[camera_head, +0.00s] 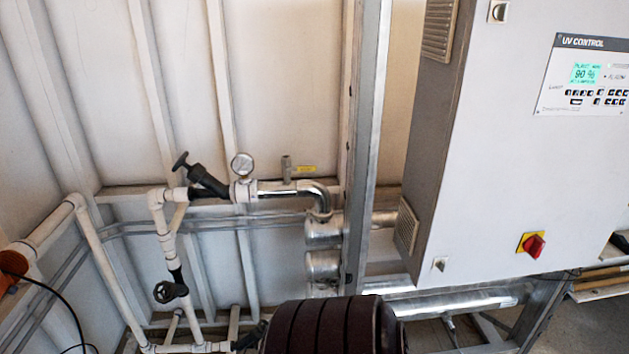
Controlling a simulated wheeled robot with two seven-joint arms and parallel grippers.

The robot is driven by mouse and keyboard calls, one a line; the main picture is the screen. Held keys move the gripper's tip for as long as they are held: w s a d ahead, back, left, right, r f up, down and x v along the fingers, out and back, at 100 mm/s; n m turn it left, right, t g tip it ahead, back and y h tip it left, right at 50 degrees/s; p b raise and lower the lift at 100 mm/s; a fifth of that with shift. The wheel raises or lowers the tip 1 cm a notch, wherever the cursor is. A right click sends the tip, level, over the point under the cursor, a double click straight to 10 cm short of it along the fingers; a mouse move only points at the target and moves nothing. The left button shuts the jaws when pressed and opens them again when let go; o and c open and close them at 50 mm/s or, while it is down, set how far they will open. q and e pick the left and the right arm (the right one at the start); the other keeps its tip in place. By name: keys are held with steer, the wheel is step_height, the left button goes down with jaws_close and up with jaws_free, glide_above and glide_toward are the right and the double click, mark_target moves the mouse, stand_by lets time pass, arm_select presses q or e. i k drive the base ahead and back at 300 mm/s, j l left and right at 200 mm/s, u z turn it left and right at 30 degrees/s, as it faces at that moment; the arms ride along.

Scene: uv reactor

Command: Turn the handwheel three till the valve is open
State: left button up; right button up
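A black handwheel (181,162) sits on the angled stem of a black valve (207,181) on the upper pipe, left of a round gauge. A second black handwheel (170,291) is on the vertical white pipe below it. A black valve part (250,336) shows on the lower pipe, partly hidden behind a dark ribbed shape; its wheel cannot be made out. No label shows which handwheel is number three. How far each valve is open cannot be told. Neither of my grippers is in view.
The dark ribbed shape (328,328) fills the bottom middle. A grey UV control cabinet (490,190) with a red switch (534,246) stands at right. A metal post (367,140), steel pipes (323,232) and a pressure gauge (242,164) are in the middle. A black cable (62,300) hangs at lower left.

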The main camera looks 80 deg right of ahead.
mark_target(262, 328)
steer(key=z, duration=2.1)
